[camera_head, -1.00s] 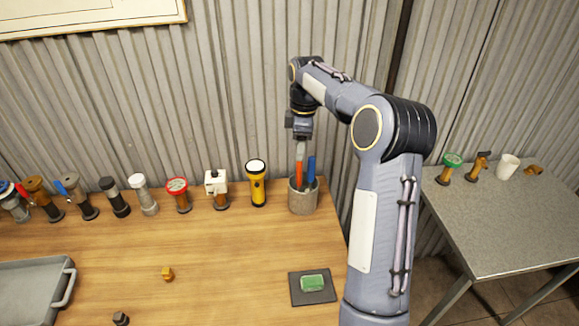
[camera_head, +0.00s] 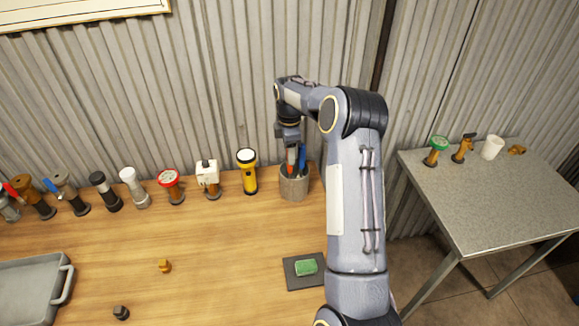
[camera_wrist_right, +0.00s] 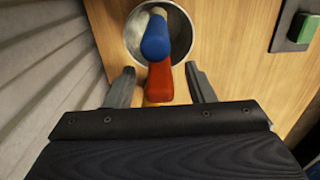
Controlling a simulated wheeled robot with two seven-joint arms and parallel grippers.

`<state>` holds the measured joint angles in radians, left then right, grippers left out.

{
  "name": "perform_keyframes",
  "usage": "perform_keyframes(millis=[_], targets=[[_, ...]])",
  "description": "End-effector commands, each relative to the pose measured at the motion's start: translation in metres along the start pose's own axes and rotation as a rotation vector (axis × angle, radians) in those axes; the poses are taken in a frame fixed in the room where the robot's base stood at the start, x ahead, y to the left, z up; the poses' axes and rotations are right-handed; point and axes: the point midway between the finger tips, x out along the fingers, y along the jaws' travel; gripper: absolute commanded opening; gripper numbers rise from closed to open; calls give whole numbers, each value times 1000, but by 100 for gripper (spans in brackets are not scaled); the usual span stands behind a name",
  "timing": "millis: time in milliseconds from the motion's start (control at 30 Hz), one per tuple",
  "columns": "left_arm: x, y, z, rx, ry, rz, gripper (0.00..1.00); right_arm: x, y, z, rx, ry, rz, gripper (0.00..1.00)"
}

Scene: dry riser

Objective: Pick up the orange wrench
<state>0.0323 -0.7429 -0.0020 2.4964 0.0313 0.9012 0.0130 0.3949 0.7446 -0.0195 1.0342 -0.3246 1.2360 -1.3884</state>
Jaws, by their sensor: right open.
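The orange wrench (camera_head: 291,158) stands upright in a grey cylindrical pot (camera_head: 294,187) at the back right of the wooden table. Its red-orange handle shows in the right wrist view (camera_wrist_right: 159,80), beside a blue-handled tool (camera_wrist_right: 156,36) in the same pot. My right gripper (camera_head: 291,148) is above the pot, pointing down. In the right wrist view its two fingers (camera_wrist_right: 162,85) stand apart on either side of the orange handle, with gaps visible on both sides. The lower part of the wrench is hidden inside the pot. My left gripper is not in view.
A grey tray (camera_head: 35,290) is at left. The corrugated wall is close behind.

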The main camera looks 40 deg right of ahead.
Motion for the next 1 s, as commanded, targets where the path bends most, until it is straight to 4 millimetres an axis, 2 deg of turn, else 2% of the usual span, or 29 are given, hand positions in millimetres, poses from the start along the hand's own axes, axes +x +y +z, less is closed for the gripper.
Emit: perform_keyframes(millis=[100, 467, 867, 1000], targets=[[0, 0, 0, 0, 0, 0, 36, 0, 0, 0, 0, 0, 0, 48], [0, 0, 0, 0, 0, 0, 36, 0, 0, 0, 0, 0, 0, 1], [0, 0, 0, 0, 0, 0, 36, -2, 0, 0, 0, 1, 2, 0], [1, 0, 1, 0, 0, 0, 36, -8, 1, 0, 0, 1, 4, 0]])
